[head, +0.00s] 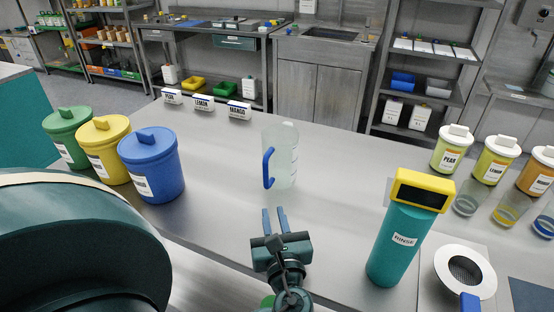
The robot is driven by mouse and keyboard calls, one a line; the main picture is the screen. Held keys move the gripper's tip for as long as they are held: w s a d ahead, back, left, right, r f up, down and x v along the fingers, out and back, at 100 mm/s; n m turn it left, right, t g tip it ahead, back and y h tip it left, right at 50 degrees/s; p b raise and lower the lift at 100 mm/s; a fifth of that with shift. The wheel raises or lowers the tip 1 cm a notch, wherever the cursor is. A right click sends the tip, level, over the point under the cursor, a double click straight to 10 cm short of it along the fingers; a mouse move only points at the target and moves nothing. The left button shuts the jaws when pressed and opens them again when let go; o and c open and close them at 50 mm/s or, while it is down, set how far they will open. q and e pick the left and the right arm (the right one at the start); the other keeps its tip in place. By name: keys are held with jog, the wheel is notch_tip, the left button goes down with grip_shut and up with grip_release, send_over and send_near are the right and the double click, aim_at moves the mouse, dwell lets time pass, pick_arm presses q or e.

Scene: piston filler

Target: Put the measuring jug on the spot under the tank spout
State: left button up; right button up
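The clear measuring jug (284,160) with a blue handle stands upright on the steel table, near the middle. Its handle faces left and toward me. My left gripper (275,220) is just in front of the jug, its two blue fingers pointing at it. The fingers are apart with nothing between them, and do not appear to touch the jug. My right gripper is not in view. I cannot make out a tank spout or the spot under it.
Green (70,138), yellow (108,150) and blue (152,168) lidded tubs stand at the left. Several labelled jars and cups stand at far right. The table around the jug is clear.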

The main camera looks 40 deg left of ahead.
aim_at(266, 184)
pick_arm(q)
jog(key=p+x, duration=0.1)
jog(key=x, duration=1)
jog(key=shift+w+a+r, duration=0.1)
grip_shut()
